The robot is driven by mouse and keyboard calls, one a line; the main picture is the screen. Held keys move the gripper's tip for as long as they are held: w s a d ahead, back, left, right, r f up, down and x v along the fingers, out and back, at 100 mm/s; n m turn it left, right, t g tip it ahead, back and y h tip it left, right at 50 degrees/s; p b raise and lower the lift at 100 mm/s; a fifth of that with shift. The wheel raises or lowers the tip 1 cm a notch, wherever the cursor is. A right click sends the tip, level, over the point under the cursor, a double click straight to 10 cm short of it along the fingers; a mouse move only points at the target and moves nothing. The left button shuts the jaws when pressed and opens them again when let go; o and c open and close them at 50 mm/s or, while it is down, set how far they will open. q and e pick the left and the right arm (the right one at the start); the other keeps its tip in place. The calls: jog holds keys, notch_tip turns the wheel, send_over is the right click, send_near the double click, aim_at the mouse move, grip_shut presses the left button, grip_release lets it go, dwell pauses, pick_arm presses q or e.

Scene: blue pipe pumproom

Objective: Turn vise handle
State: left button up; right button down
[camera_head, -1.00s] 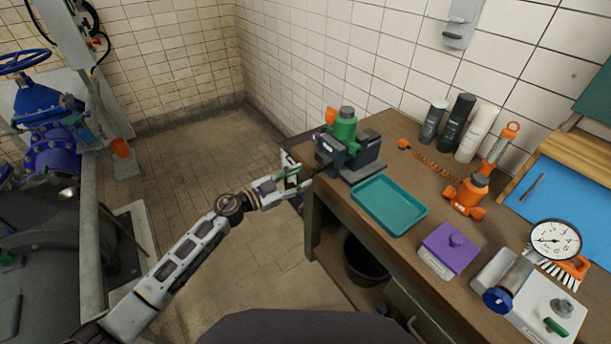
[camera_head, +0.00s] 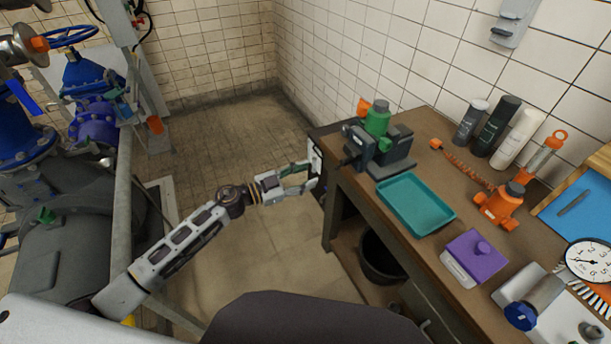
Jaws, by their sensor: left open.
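My right gripper is not in view.
A teal tray (camera_head: 416,205) lies just in front of the vise. An orange tool (camera_head: 499,205), a purple-lidded box (camera_head: 474,258) and several bottles stand farther right. A black bucket (camera_head: 381,258) sits under the bench (camera_head: 408,267).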

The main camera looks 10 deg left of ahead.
pick_arm(q)
jog(key=shift+m, duration=0.3)
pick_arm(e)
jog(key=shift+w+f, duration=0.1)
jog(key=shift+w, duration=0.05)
pick_arm(q)
jog(key=m+b, duration=0.3)
jog(key=m, duration=0.8)
jog(key=s+a+m+b, duration=0.1)
jog(key=m+b, duration=0.2)
jog(key=m, duration=0.9)
jog(key=a+m+b, duration=0.1)
jog(key=m+b, duration=0.3)
jog(key=m, duration=0.7)
jog(key=shift+s+m, duration=0.2)
jog(key=shift+m, duration=0.1)
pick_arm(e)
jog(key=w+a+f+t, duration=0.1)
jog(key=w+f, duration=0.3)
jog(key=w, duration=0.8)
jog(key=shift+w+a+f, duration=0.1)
pick_arm(q)
jog(key=shift+d, duration=0.1)
